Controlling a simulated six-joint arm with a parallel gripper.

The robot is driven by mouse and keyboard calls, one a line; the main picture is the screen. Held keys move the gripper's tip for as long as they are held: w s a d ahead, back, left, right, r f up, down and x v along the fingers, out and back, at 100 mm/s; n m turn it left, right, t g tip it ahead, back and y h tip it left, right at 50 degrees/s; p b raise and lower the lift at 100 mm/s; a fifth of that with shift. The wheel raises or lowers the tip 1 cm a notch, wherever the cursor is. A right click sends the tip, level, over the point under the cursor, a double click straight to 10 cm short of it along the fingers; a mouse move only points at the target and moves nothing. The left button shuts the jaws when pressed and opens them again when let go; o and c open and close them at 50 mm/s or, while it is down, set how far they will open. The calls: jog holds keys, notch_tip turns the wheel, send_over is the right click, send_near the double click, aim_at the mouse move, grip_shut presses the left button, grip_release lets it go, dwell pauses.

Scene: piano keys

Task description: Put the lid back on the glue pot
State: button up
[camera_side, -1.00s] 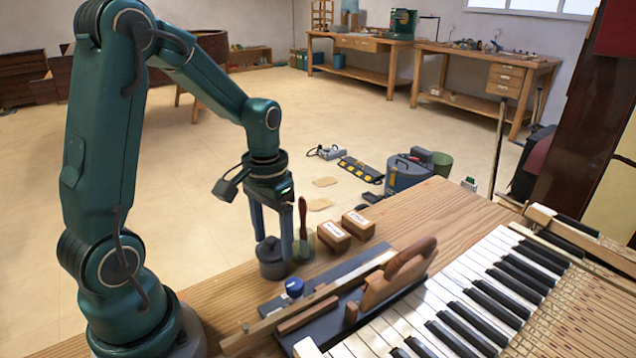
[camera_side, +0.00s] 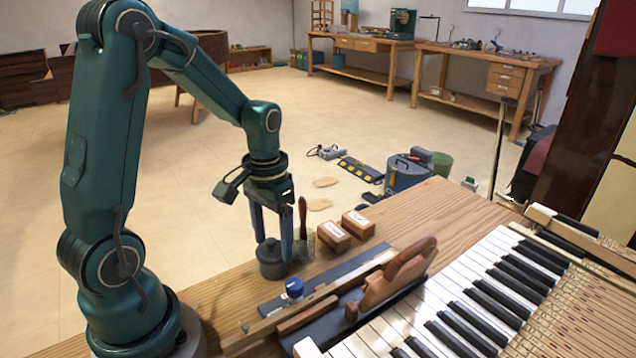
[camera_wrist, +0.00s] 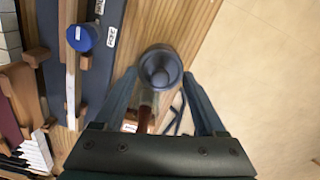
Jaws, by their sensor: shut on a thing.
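The glue pot (camera_side: 271,269) is a small dark grey round pot, upright near the left edge of the wooden bench. Its dark lid (camera_side: 270,248) is at the pot's top, between my fingertips. In the wrist view the lid (camera_wrist: 160,68) shows as a dark round shape with a smaller round part at its middle. My gripper (camera_side: 272,252) points down and is shut on the lid; its fingertips (camera_wrist: 160,78) lie on either side of it. I cannot tell whether the lid is fully seated on the rim.
A wooden-handled brush (camera_side: 303,220) stands in a glass jar close beside my right finger. Two labelled wooden boxes (camera_side: 334,236) stand beyond it. A blue-capped jar (camera_side: 294,288), a dark tray and wooden tools lie nearer the piano keys (camera_side: 470,300).

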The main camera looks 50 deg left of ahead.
dwell(0.3)
jog(key=o, duration=1.3)
jog(key=shift+c, duration=0.2)
jog(key=shift+r, duration=0.1)
jog(key=shift+r, duration=3.4)
grip_shut()
jog(key=shift+f, duration=0.4)
jog(key=shift+f, duration=2.15)
